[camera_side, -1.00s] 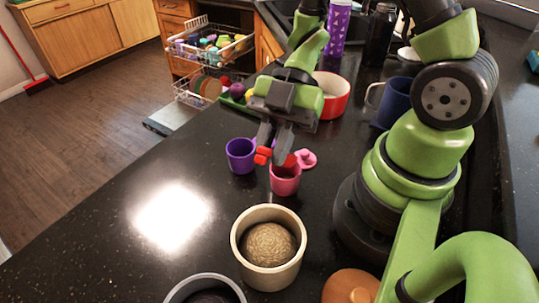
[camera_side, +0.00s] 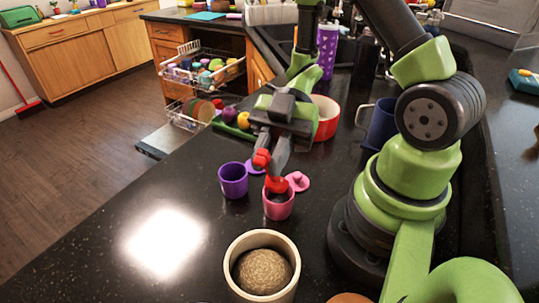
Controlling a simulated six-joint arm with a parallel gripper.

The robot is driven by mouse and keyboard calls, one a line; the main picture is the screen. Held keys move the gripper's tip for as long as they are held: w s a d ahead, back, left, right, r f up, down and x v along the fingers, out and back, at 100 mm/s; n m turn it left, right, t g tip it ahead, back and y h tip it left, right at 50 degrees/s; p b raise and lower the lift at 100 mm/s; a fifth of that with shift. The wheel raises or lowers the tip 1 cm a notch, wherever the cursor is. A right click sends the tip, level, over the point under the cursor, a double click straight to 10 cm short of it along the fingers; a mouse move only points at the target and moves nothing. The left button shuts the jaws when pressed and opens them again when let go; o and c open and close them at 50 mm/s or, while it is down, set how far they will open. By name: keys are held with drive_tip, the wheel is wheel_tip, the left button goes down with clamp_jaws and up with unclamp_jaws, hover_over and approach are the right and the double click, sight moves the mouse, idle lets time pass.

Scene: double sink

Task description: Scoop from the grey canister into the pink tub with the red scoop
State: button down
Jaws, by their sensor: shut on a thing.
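The pink tub (camera_side: 278,208) stands upright on the dark counter, its inside partly hidden by the scoop. My gripper (camera_side: 272,160) is above the tub, shut on the red scoop (camera_side: 277,185). The scoop tilts steeply, with its handle end (camera_side: 261,158) high at the left and its bowl down at the tub's mouth. I cannot tell whether the bowl touches the rim or holds anything.
A cream canister (camera_side: 236,275) with a brown rounded mass in it stands in front. A purple tub (camera_side: 233,182) is left of the pink tub; a pink lid (camera_side: 298,181) and a purple lid (camera_side: 254,167) lie close by. A red pot (camera_side: 327,118) and blue mug (camera_side: 380,125) stand behind.

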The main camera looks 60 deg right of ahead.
sight(263, 149)
drive_tip(key=shift+r, duration=0.1)
drive_tip(key=shift+r, duration=1.9)
drive_tip(key=w+d+r+m+t+h, duration=0.1)
drive_tip(key=w+d+m+t+h, duration=0.1)
drive_tip(key=w+d+m+t, duration=0.4)
drive_tip(key=w+m+t, duration=0.2)
drive_tip(key=w+t, duration=0.1)
drive_tip(key=w, duration=0.2)
drive_tip(key=shift+w+d+r+m+t, duration=0.25)
drive_tip(key=shift+w+d+m+t, duration=0.05)
drive_tip(key=shift+w+d+m, duration=0.1)
